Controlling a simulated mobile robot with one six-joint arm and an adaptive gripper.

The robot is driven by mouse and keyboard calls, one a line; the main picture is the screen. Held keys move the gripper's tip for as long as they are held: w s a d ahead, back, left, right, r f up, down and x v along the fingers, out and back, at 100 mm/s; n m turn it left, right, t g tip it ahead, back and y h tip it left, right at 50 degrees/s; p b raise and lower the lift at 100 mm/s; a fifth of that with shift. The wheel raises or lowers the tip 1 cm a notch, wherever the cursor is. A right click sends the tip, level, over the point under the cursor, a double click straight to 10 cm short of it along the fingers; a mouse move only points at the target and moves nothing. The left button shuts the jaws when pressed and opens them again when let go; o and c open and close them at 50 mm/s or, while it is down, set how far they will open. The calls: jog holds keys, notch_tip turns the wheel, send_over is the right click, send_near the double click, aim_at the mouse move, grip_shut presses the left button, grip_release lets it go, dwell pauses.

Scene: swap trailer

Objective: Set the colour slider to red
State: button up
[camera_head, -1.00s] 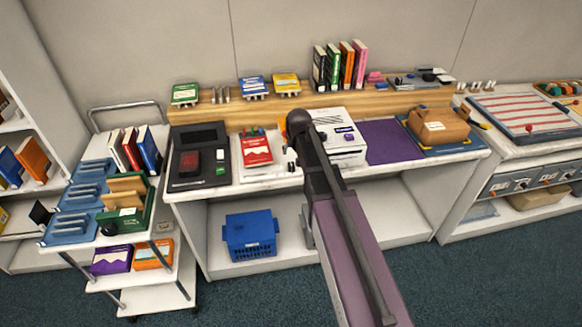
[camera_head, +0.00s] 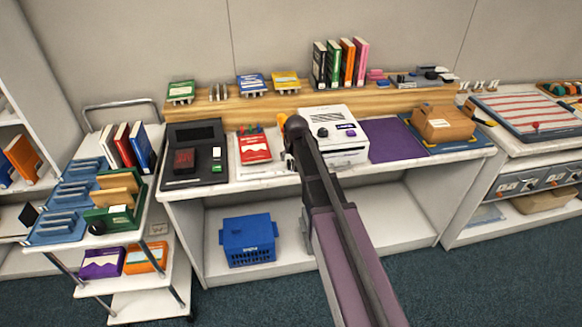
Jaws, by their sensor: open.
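I cannot clearly make out a slider marked with colours. A dark device (camera_head: 177,181) on the left of the counter has a dark red block (camera_head: 184,159) on it and a side panel with small pale and green parts (camera_head: 217,160); these are too small to read. A white machine (camera_head: 345,155) with a dark knob and purple marks stands right of my arm. My arm reaches over the counter's middle. My gripper (camera_head: 290,161) shows only as a small dark and pale part beside the arm's far end, between a red booklet (camera_head: 254,148) and the white machine. It is open, holding nothing visible.
A purple mat (camera_head: 392,141) and a brown box (camera_head: 443,124) lie to the right. A wooden ledge (camera_head: 215,108) behind carries books and small trays. A trolley (camera_head: 150,223) with books stands at left. At far right is a striped board (camera_head: 520,107) with a red knob.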

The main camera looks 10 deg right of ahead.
aim_at(291, 161)
jog(key=shift+b+x, duration=1.75)
jog(key=shift+x, duration=0.4)
grip_shut()
